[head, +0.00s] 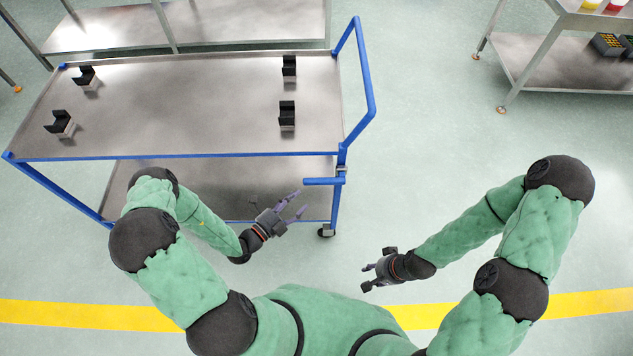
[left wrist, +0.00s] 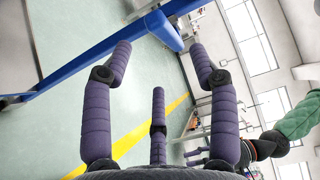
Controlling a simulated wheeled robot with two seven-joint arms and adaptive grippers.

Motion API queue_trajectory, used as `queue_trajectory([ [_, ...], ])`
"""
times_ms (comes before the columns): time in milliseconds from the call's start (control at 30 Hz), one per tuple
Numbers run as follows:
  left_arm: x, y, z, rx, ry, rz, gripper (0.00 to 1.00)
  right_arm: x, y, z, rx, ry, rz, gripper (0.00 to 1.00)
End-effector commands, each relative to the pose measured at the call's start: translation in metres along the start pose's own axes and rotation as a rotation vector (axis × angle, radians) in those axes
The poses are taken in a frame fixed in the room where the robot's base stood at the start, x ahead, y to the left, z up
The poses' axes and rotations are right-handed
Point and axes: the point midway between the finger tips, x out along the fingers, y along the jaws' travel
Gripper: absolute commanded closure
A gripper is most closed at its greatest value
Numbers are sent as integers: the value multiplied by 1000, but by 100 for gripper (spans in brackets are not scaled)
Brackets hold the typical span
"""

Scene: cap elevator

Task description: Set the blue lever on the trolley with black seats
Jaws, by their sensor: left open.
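The trolley (head: 200,156) has a steel top, a blue frame and several black seats, including one at the front right (head: 287,116). The blue lever (head: 320,182) is a short bar at the trolley's front right post. It points left, roughly level, below the top shelf. My left gripper (head: 299,203) is open and empty, with its fingertips just below the lever's free end. In the left wrist view a blue part (left wrist: 165,30), seemingly the lever, lies beyond and between the spread fingers. My right gripper (head: 367,277) has its small fingers apart and holds nothing, right of the trolley.
A steel table (head: 250,35) stands behind the trolley. Another steel rack (head: 540,70) with bins stands at the far right. The floor right of the trolley is clear, with a yellow stripe (head: 80,313) near me.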

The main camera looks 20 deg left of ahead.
Motion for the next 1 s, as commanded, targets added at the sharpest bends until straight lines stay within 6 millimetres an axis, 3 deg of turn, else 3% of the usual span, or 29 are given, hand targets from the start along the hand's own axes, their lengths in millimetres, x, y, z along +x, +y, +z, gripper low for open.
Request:
queue_trajectory([
  [600,88,1,-3,4,9,0,40,20,7,-1,1,1,0,60],
  [1000,100,0,-2,2,5,2,40,22,8,-1,1,1,0,60],
])
